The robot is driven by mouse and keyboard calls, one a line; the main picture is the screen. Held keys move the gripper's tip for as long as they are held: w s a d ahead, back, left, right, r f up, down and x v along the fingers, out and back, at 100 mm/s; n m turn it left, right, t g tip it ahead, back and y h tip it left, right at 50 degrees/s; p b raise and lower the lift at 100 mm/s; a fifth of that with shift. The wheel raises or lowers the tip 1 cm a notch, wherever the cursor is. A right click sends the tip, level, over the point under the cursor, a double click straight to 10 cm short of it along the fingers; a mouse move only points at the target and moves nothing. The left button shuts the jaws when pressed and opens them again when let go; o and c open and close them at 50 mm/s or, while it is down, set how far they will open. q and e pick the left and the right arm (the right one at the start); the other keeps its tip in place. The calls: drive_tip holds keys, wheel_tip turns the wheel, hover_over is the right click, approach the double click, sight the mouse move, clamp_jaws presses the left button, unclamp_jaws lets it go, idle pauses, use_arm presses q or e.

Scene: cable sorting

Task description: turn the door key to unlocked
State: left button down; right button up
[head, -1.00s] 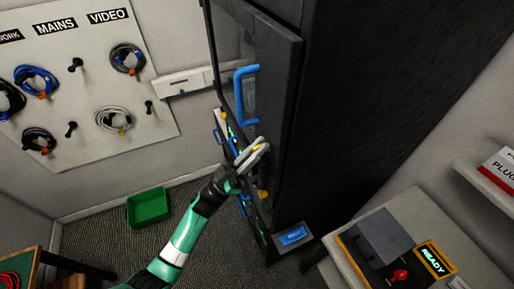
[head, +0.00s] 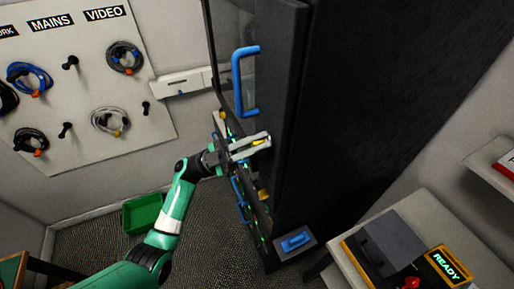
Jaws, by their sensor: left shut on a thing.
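The tall dark cabinet (head: 375,110) has a door with a blue handle (head: 238,82). A small yellow key (head: 261,142) shows below the handle, between the light fingers of my left gripper (head: 255,145). The gripper is shut on the key, at the door's front. The fingers hide most of the key and the lock, so I cannot tell how far the key is turned. My right gripper is not in view.
A cable board (head: 85,100) with hanging coils is on the left wall. A green bin (head: 145,215) stands on the carpet. A bench with a lit READY box (head: 447,265) is at lower right. Another yellow piece (head: 264,195) is lower on the cabinet.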

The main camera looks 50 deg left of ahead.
use_arm(q)
drive_tip(key=m+g+b, duration=0.1)
drive_tip(key=m+g, duration=0.2)
drive_tip(key=m, duration=0.1)
drive_tip(key=shift+f+b, duration=0.2)
drive_tip(key=shift+b, duration=0.1)
drive_tip(key=m+g+b, duration=0.1)
drive_tip(key=m+g, duration=0.1)
drive_tip(key=m, duration=0.1)
drive_tip(key=shift+g, duration=0.3)
drive_tip(key=m+g+y, duration=0.1)
drive_tip(key=m, duration=0.1)
drive_tip(key=shift+m+g+b, duration=0.3)
drive_tip(key=shift+m+b, duration=0.05)
drive_tip(key=shift+m, duration=0.05)
drive_tip(key=shift+m+g+y, duration=0.6)
drive_tip(key=shift+m+y, duration=0.3)
drive_tip(key=shift+m, duration=0.1)
drive_tip(key=c, duration=0.9)
unclamp_jaws()
